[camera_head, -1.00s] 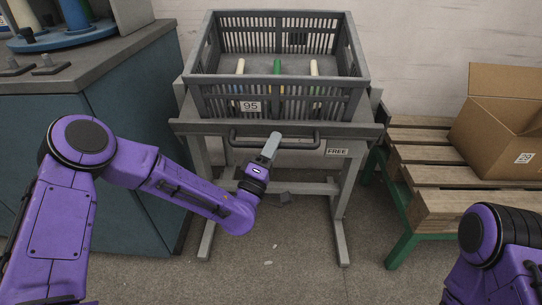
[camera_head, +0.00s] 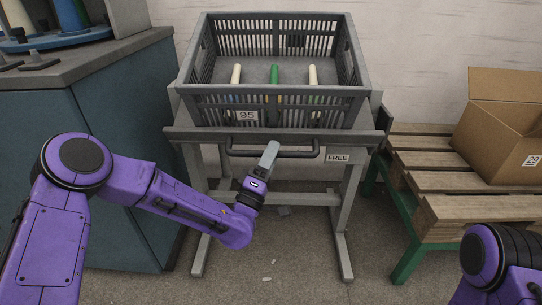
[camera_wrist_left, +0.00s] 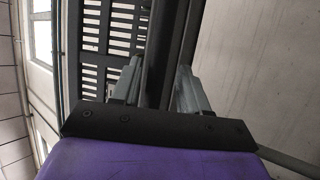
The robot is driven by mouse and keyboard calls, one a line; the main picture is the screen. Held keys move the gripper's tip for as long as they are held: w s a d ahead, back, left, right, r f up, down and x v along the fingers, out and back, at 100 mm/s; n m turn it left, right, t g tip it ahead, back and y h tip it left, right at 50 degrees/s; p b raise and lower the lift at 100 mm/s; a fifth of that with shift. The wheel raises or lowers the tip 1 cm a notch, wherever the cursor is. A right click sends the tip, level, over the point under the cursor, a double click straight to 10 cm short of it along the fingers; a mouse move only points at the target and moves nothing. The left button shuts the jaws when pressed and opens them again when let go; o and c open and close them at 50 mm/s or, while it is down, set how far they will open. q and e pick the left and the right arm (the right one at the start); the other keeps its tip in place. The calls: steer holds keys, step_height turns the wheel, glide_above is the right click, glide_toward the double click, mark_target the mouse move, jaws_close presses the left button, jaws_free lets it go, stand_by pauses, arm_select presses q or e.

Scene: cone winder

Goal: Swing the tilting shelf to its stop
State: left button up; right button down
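The tilting shelf is a grey frame with a flat front edge (camera_head: 200,134) and a dark handle bar (camera_head: 300,154) below it. It bears a grey slatted crate (camera_head: 340,107). My left gripper (camera_head: 270,150) is at the middle of the handle. In the left wrist view a dark bar (camera_wrist_left: 160,60) runs between the two fingers of the left gripper (camera_wrist_left: 157,85). The fingers stand apart on either side, and a narrow gap seems to show beside the bar. Only part of my right arm is in view at the lower right; its gripper is not seen.
The crate has a "95" label and holds two cream cones and a green one (camera_head: 274,82). A blue cabinet (camera_head: 125,150) stands left. A wooden pallet (camera_head: 440,170) with a cardboard box (camera_head: 500,125) is at right. Floor before the stand is mostly clear.

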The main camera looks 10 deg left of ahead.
arm_select(q)
steer(key=v, duration=1)
steer(key=shift+s+b, duration=0.25)
steer(key=shift+b, duration=0.05)
steer(key=shift+f, duration=0.15)
steer(key=s+f+m+g+y, duration=0.2)
steer(key=s+f+g, duration=0.3)
steer(key=f, duration=0.6)
steer(key=s+f+m+g+y, duration=0.1)
steer(key=s+f+g+y, duration=0.1)
steer(key=f+g, duration=0.65)
steer(key=s+a+f+m+g+y, duration=0.1)
steer(key=s+a+f+g+y, duration=0.1)
steer(key=s+a+f, duration=0.45)
steer(key=s+a+f+g+y, duration=0.2)
steer(key=s+a+f+g, duration=0.1)
steer(key=s, duration=0.6)
steer(key=s+a+f+m+g+y, duration=0.1)
steer(key=s+a+f+g+y, duration=0.1)
steer(key=s+a+f, duration=0.45)
step_height(320, 180, up, 35)
steer(key=d+p, duration=0.1)
steer(key=p, duration=3.2)
steer(key=shift+s+d, duration=0.15)
steer(key=shift+s, duration=0.15)
